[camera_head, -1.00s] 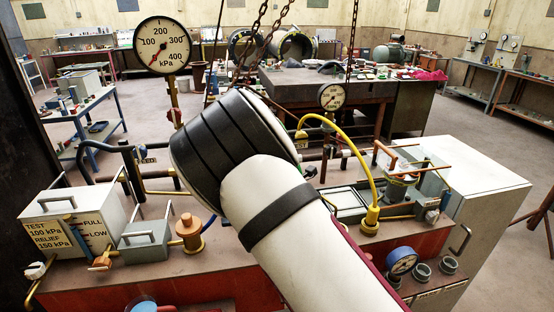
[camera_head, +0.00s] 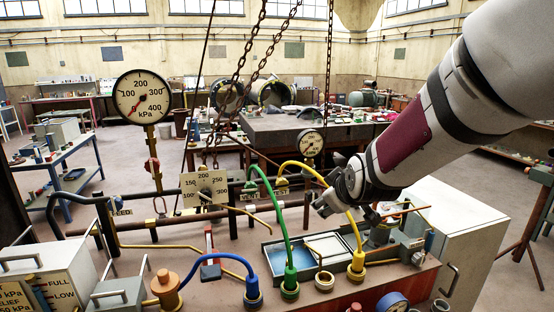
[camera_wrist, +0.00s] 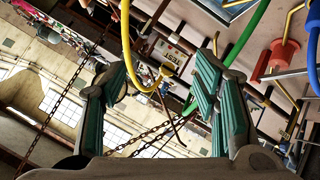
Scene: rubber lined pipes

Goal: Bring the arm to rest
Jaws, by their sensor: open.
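My gripper (camera_head: 328,206) hangs at the end of my raised arm, which enters from the upper right in the head view. It is near the yellow hose (camera_head: 345,206), above the right part of the red bench, and looks empty. In the wrist view, its two green-padded fingers (camera_wrist: 166,82) stand wide apart with nothing held between them. The yellow hose (camera_wrist: 128,45) and a green hose (camera_wrist: 246,38) pass beyond the fingers. I cannot tell whether the gripper touches the yellow hose.
The bench carries a large pressure gauge (camera_head: 142,97), a smaller gauge (camera_head: 311,142), a dial plate (camera_head: 204,190), a blue hose (camera_head: 222,258), a green hose (camera_head: 270,190) and a tray (camera_head: 268,252). Chains (camera_head: 238,80) hang behind. A white cabinet (camera_head: 455,215) stands at right.

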